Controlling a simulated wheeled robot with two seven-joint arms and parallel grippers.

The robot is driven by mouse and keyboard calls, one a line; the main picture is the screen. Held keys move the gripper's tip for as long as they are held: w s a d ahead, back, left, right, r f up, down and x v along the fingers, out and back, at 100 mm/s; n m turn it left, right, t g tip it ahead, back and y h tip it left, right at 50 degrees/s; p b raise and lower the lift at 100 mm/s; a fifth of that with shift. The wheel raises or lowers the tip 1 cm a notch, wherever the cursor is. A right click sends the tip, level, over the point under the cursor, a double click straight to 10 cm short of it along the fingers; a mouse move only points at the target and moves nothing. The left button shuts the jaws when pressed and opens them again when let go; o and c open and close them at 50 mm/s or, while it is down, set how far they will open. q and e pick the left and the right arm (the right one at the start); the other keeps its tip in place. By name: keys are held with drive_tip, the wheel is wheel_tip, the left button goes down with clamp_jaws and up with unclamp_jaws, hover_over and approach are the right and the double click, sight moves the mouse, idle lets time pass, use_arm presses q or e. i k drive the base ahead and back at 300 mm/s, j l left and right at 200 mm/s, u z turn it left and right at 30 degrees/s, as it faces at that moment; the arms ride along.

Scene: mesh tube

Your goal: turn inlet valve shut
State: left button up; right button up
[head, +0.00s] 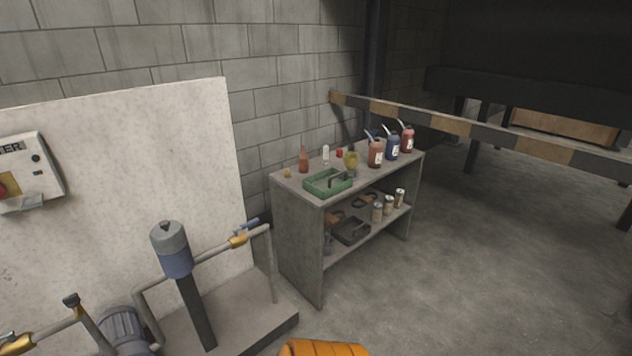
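A brass valve (239,241) with a blue lever handle (247,226) sits on the grey pipe right of the filter housing. The handle looks roughly in line with the pipe. A small dark-topped fitting (72,301) stands above that pipe. I cannot tell from labels which one is the inlet valve. The blue-grey filter housing (174,252) and a ribbed motor or pump (124,329) stand between them. Neither gripper is in view.
A pale panel (150,170) with a control box (28,172) stands behind the pipes. A grey shelf (297,225) with bottles, cans and a green tray (314,190) is to the right. A striped barrier (490,133) runs behind it. Floor at right is clear. Something orange (323,349) shows at the bottom.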

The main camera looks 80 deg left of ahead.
sight(255, 220)
drive_tip(key=k+u, duration=0.1)
drive_tip(key=u, duration=3.1)
